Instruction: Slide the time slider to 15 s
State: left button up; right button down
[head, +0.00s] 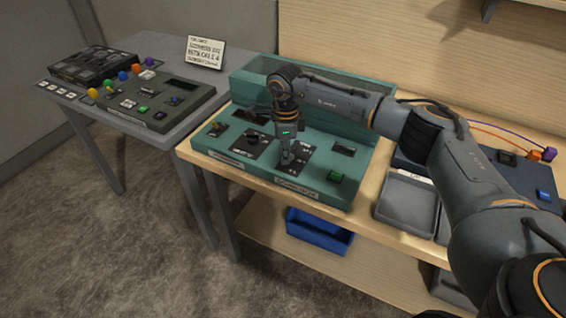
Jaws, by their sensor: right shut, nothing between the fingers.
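A teal console (222,153) stands on the wooden bench, with several controls on its sloped top. My right gripper (286,159) is shut and empty, pointing down at a dark panel (300,159) right of the console's middle. Its fingertips are at or just above this panel; I cannot tell whether they touch it. The gripper covers part of the panel, so a time slider and its setting cannot be made out. Left of it is another dark panel (249,148) with small controls. A green button (337,176) sits at the right front. My left gripper is not in view.
Grey trays (405,205) and a dark blue box (485,179) stand right of the console. A blue bin (318,233) is on the lower shelf.

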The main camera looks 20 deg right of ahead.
aim_at(293, 153)
jog(key=shift+w+d+b, duration=0.75)
jog(key=shift+w+d, duration=0.05)
jog(key=shift+d, duration=0.2)
jog(key=shift+w+d+b, duration=0.7)
jog(key=shift+w+d, duration=0.05)
jog(key=shift+d, duration=0.25)
dwell(0.4)
jog(key=shift+s+a+r+p, duration=0.4)
jog(key=shift+a+r+p, duration=0.15)
jog(key=shift+p, duration=0.15)
notch_tip(293, 153, up, 7)
jog(key=p, duration=0.4)
jog(key=shift+d+f, duration=0.1)
dwell(0.3)
